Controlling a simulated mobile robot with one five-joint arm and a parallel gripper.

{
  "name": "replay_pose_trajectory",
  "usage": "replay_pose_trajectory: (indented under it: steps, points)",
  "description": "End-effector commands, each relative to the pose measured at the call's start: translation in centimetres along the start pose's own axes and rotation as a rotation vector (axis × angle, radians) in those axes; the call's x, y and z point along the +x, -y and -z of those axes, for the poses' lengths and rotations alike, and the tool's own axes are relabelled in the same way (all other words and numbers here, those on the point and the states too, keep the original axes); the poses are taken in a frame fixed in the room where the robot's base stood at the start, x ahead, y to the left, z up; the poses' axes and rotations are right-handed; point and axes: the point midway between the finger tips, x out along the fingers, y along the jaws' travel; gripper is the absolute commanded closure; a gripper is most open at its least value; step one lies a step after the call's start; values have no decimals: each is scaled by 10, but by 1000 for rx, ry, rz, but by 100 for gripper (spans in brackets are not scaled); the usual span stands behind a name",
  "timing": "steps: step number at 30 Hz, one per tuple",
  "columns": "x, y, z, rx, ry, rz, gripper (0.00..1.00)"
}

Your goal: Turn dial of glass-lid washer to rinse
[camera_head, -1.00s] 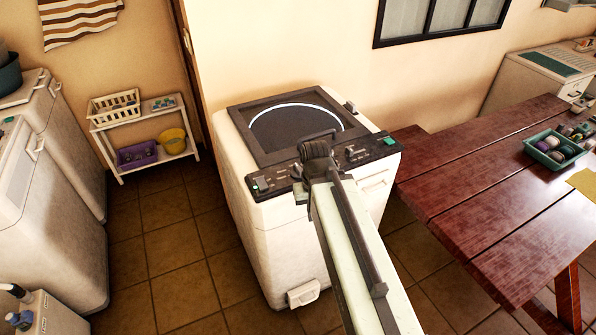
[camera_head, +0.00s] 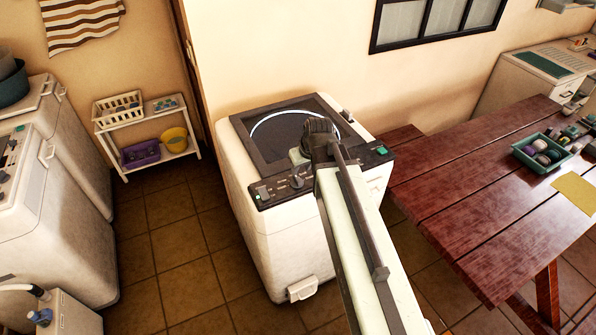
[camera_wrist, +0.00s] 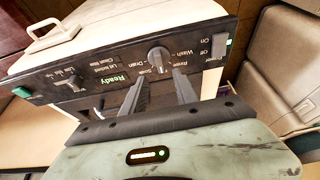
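The glass-lid washer (camera_head: 255,235) is white with a dark round window and a black front panel. Its dial (camera_wrist: 158,57) is a grey knob in the wrist view, with Drain, Wash and Rinse labels around it; I cannot tell which label it points at. The dial also shows in the head view (camera_head: 297,181). My gripper (camera_wrist: 161,82) is open in the wrist view, its two dark fingers apart just short of the dial. No contact with the dial is clear. In the head view my arm hides part of the panel and the fingertips.
The panel also has a Power switch (camera_wrist: 219,46), a lit Ready display (camera_wrist: 110,80) and a green button (camera_wrist: 22,92). A wooden table (camera_head: 470,180) stands close on the right. Other white machines (camera_head: 75,150) stand left. Tiled floor is clear between.

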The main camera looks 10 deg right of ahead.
Motion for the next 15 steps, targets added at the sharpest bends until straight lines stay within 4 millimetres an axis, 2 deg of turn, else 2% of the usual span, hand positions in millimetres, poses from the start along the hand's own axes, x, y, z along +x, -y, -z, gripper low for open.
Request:
replay_pose_trajectory:
  steps: [5,12,15]
  points:
    - [24,0,-3,1,1,0,65]
    - [68,0,-4,1,2,0,65]
    - [79,0,-3,1,2,0,65]
